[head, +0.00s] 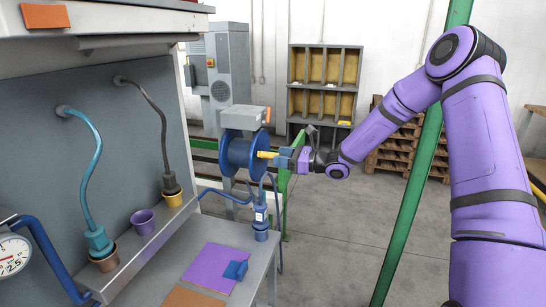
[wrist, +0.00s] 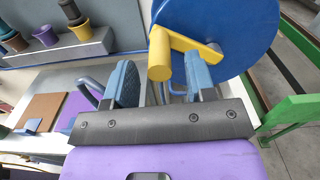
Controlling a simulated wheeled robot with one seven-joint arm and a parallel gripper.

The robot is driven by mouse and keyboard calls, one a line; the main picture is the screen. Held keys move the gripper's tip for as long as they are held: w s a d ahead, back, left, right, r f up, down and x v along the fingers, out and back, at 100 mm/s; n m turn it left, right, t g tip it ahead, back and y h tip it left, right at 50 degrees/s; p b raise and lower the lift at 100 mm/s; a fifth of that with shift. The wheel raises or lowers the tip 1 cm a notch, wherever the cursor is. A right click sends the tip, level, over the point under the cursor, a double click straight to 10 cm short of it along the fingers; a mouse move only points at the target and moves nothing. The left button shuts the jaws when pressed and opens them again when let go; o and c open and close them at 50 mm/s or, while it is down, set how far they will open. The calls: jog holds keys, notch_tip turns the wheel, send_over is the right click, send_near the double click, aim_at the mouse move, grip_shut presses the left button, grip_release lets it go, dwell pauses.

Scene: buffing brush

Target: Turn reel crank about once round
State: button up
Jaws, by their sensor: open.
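The blue reel (head: 235,155) is mounted under a grey box at the end of the workbench. Its yellow crank (head: 265,154) sticks out from the face toward my gripper (head: 284,158). In the wrist view, the reel's blue disc (wrist: 235,28) fills the upper right. The crank's yellow arm (wrist: 203,48) crosses the disc, and its round yellow handle points toward the camera. My gripper (wrist: 160,78) is open, its two blue fingers apart.
A blue fitting with a hose (head: 261,225) stands below the reel. Green posts (head: 413,210) and rails are nearby.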

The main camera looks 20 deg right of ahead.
aim_at(261, 153)
jog(key=shift+x, duration=1.55)
grip_shut()
jog(key=shift+r, duration=0.1)
